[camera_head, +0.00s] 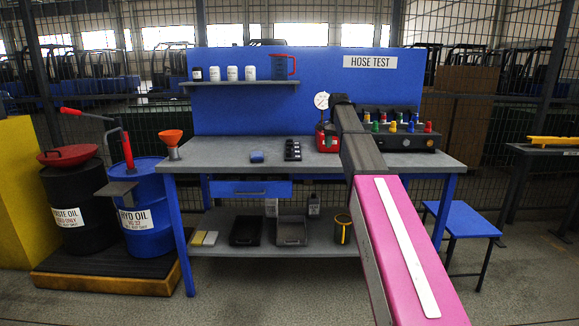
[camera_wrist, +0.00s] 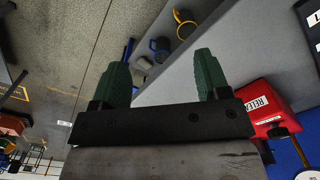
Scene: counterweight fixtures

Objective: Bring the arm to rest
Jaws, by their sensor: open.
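My gripper (camera_wrist: 163,68) shows in the wrist view with two green fingers wide apart and nothing between them. It is open and empty. In the head view my pink and grey arm reaches from the lower right over the grey workbench (camera_head: 225,152); the fingers cannot be made out there. The red hose-test unit (camera_head: 327,146) with its round gauge (camera_head: 321,100) stands just left of my arm. In the wrist view the red unit (camera_wrist: 268,108) is close to the right of the gripper, apart from the fingers as far as I can see.
A black panel with coloured fittings (camera_head: 410,142) stands right of my arm. A blue block (camera_head: 257,156) and a black rack (camera_head: 292,150) lie on the bench. An orange funnel (camera_head: 171,138) is at its left end. Oil drums (camera_head: 143,215) stand left; a blue stool (camera_head: 462,219) stands right.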

